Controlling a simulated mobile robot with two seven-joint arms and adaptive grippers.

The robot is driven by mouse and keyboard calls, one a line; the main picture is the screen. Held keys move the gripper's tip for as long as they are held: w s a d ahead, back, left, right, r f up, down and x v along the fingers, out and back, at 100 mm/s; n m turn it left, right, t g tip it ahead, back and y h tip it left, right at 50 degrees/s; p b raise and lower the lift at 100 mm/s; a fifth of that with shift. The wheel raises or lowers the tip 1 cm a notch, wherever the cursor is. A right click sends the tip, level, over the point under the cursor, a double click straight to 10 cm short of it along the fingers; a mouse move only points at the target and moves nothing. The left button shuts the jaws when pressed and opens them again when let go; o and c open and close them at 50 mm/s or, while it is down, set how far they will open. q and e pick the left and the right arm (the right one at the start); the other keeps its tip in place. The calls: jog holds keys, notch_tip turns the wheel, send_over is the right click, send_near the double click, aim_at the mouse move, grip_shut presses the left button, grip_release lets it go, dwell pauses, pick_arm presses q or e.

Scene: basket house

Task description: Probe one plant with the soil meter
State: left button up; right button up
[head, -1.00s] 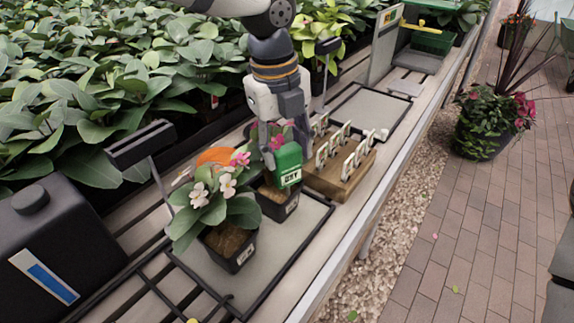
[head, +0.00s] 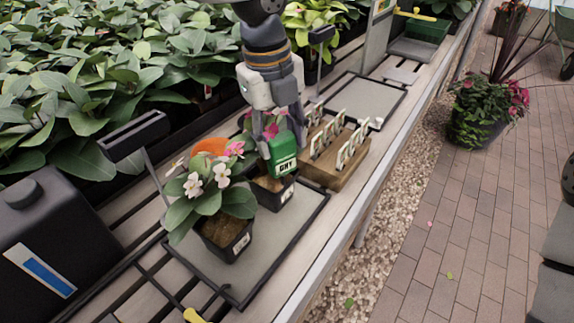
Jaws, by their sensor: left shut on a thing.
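My left gripper (head: 272,122) points down over the bench and is shut on the green soil meter (head: 280,154), whose label faces me. The meter is at the small black pot (head: 279,196) with pink flowers, over its brown soil. Whether its probe is in the soil is hidden. A second plant (head: 208,195) with white flowers and broad leaves stands in a black pot just left of it. Both pots stand on a grey tray with a black rim (head: 262,287). My right gripper is not in view.
A wooden rack (head: 330,172) with several white labels stands right of the pots. A black container (head: 52,249) with a blue stripe is at the left. An empty grey tray (head: 363,101) and a green basket (head: 427,28) lie farther back. Dense leafy plants fill the left.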

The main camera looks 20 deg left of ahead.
pick_arm(q)
jog(key=shift+s+a+r, duration=0.1)
jog(key=shift+r, duration=4.2)
